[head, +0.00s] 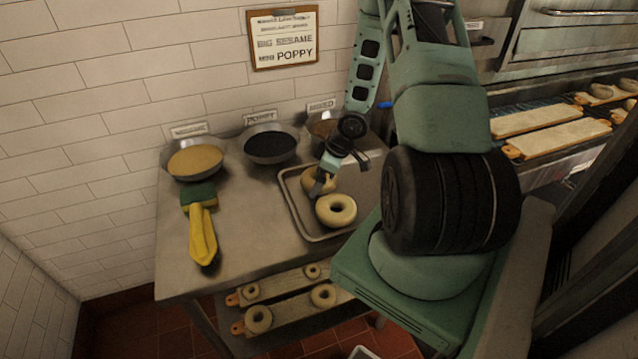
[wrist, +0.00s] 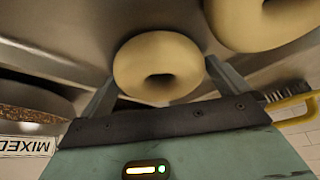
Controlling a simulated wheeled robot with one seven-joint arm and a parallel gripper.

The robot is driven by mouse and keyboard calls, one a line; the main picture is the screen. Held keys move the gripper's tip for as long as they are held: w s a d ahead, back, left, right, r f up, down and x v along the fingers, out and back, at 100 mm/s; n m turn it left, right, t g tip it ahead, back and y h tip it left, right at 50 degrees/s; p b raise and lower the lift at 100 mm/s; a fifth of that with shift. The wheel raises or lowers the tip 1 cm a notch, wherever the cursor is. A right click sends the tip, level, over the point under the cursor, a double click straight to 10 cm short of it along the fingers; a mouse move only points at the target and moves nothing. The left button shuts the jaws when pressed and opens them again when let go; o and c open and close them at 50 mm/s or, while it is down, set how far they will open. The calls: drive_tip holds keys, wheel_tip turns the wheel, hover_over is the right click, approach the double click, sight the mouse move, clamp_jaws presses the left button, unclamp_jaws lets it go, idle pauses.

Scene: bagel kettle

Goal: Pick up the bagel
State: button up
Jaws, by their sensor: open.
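Two pale bagels lie on a metal tray (head: 299,213) on the steel table. The back bagel (head: 312,181) is partly hidden by my gripper (head: 328,180), which is right at it from above. The front bagel (head: 336,210) lies beside it, toward the near side, clear of the gripper. In the wrist view, the back bagel (wrist: 158,67) sits between the two open fingers (wrist: 160,92). I cannot tell whether either finger touches it. The other bagel (wrist: 262,18) shows at the upper right of the wrist view, cut off by the edge.
Bowls labelled sesame (head: 195,161), poppy (head: 271,146) and mixed (head: 322,128) stand along the wall. A brush with a yellow handle (head: 202,237) lies at the table's left. More bagels rest on boards on a lower shelf (head: 290,299). Bare table lies left of the tray.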

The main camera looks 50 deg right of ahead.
drive_tip(key=c, duration=0.7)
wheel_tip(320, 180, up, 10)
drive_tip(key=p, duration=0.6)
drive_tip(key=shift+a, duration=0.1)
